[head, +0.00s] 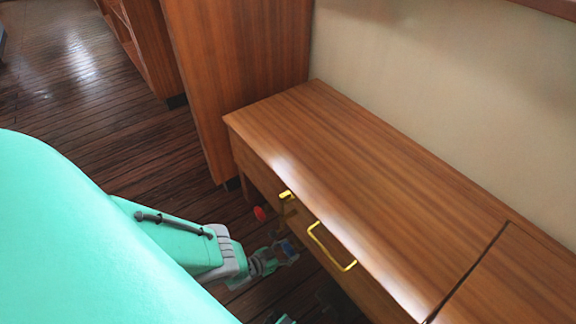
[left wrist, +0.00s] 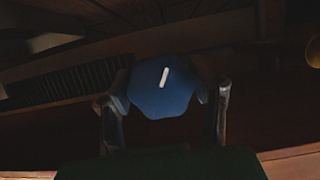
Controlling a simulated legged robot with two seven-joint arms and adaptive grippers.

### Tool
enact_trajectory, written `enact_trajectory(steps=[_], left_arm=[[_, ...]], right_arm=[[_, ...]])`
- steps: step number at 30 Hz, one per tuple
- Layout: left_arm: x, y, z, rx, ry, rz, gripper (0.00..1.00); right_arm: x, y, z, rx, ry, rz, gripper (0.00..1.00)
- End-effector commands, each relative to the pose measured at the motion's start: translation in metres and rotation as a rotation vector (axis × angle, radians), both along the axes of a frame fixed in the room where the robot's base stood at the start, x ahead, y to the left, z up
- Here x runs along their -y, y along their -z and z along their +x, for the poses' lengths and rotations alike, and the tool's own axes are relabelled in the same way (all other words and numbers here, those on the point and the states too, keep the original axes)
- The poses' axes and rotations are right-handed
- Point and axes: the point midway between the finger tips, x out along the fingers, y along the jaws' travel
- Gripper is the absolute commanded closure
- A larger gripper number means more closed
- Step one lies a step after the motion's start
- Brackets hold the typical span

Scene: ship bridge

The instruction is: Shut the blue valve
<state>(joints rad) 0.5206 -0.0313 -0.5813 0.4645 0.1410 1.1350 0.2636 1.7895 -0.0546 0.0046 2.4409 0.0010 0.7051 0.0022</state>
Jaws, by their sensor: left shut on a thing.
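The blue valve (left wrist: 162,89) is a rounded knob with a short white mark, in the middle of the left wrist view. The white mark leans slightly from upright. My left gripper (left wrist: 163,100) has one finger on each side of the knob and is shut on it. In the head view my left gripper (head: 283,252) is low, in front of the cabinet's front face. A small patch of blue shows at its fingertips, and the rest of the valve is hidden there. My right gripper does not show clearly in either view.
A wooden cabinet (head: 330,150) with yellow handles (head: 330,247) runs along the pale wall. A red knob (head: 260,214) sits near the cabinet front, left of my left gripper. A tall wooden panel (head: 240,80) stands behind. Plank floor (head: 70,80) is open at the upper left.

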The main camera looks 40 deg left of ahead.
Motion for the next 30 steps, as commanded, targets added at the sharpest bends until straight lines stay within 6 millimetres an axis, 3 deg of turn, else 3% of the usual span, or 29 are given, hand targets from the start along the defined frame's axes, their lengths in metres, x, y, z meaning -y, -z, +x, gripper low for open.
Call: enact_trajectory(steps=[8,21,30], left_arm=[[0.0002,0.0009,-0.0009,0.027,-0.001,0.095,0.81],[-0.0017,0.0015,-0.0017,0.123,-0.002,0.438,0.81],[-0.0012,0.0018,-0.0021,0.147,0.001,0.529,0.81]], right_arm=[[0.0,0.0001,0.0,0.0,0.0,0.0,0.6],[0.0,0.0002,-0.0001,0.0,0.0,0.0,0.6],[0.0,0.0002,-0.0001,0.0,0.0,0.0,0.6]])
